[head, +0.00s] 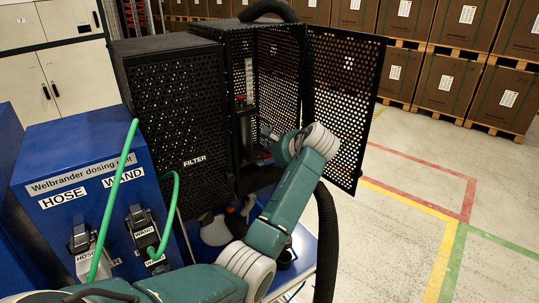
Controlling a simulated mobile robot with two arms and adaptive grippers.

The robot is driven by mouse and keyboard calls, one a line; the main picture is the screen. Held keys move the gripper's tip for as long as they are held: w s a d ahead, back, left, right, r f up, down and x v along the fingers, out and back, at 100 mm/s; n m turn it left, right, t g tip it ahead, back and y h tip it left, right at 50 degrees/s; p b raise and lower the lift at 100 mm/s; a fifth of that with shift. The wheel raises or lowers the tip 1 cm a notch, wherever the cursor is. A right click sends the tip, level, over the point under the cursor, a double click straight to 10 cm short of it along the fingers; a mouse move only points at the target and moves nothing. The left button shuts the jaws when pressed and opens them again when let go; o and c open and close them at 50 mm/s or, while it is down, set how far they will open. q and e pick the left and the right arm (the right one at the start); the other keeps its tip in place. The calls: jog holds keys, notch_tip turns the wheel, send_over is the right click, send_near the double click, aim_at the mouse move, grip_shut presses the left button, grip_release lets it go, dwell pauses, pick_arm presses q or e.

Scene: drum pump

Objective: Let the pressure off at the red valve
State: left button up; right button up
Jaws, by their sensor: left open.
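A black perforated cabinet marked FILTER (180,110) stands in the middle, its perforated door (340,100) swung open to the right. Inside is a pale upright gauge or tube (249,80) with a small red part (241,98) low on it. I cannot tell whether this red part is the red valve. My left arm reaches across from the lower left, its wrist bent in at the cabinet opening. My left gripper (264,155) is open, small and dark in the shadowed opening. I cannot tell whether it touches anything. My right gripper is not in view.
A blue Welbrander dosing unit (85,160) with HOSE and WAND holders and a green hose (115,190) stands at left. A thick black hose (326,245) hangs right of my arm. Boxes on pallets (450,85) line the back. The marked floor at right is clear.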

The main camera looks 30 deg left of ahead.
pick_arm(q)
jog(key=shift+d, duration=0.15)
jog(key=shift+a+f, duration=0.1)
jog(key=shift+a, duration=0.1)
grip_shut()
jog(key=shift+s+f+n+t+h, duration=0.25)
jog(key=shift+f+n+t+h, duration=0.15)
jog(key=shift+f+n+t, duration=0.45)
jog(key=shift+a+f+n+t+b, duration=0.15)
jog(key=shift+n+t+b, duration=0.15)
jog(key=shift+t, duration=0.45)
